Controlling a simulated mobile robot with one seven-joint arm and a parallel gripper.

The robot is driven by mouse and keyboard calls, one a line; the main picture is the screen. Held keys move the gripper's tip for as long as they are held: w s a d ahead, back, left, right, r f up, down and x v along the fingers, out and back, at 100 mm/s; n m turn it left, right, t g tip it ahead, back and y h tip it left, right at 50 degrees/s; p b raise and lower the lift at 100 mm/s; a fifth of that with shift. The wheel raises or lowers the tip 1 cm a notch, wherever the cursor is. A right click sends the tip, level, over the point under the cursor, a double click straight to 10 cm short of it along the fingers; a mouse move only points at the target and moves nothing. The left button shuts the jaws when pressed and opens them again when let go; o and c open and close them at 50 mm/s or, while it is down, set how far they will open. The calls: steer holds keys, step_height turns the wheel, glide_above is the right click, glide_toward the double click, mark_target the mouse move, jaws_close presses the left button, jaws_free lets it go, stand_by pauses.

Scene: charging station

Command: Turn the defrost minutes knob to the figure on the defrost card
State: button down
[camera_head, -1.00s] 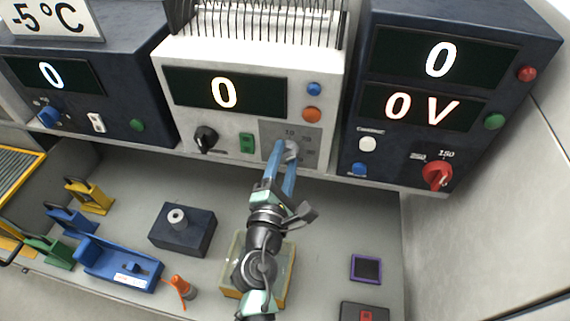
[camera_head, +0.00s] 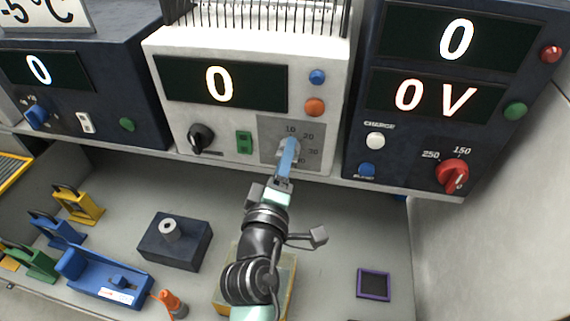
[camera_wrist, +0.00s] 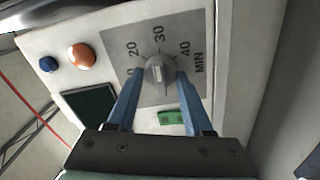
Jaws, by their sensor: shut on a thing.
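The minutes knob is grey and sits on a grey dial plate (camera_head: 314,137) on the white unit's front. In the wrist view the knob (camera_wrist: 160,75) is between my blue fingertips, and the plate reads 20, 30, 40 and MIN, with another figure partly hidden by the left finger. My gripper (camera_head: 289,146) is shut on the knob, and its fingers cover most of it in the head view. I cannot tell exactly which figure the knob points at. The white unit's display (camera_head: 220,84) reads 0. A white card (camera_head: 42,14) at top left reads -5°C, partly cut off.
A black knob (camera_head: 201,138), green switch (camera_head: 244,142), blue button (camera_head: 317,77) and orange button (camera_head: 314,107) share the white unit. The dark right unit has a red knob (camera_head: 452,174). Below, a dark block (camera_head: 174,241) and blue holder (camera_head: 103,277) stand on the shelf.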

steer(key=shift+m+b, duration=0.35)
steer(key=shift+m, duration=0.25)
steer(key=shift+c, duration=1.5)
jaws_free()
steer(key=s+a+b, duration=0.2)
steer(key=s+b, duration=0.2)
steer(key=s, duration=0.8)
steer(key=shift+s+a, duration=0.25)
steer(key=shift+s, duration=0.1)
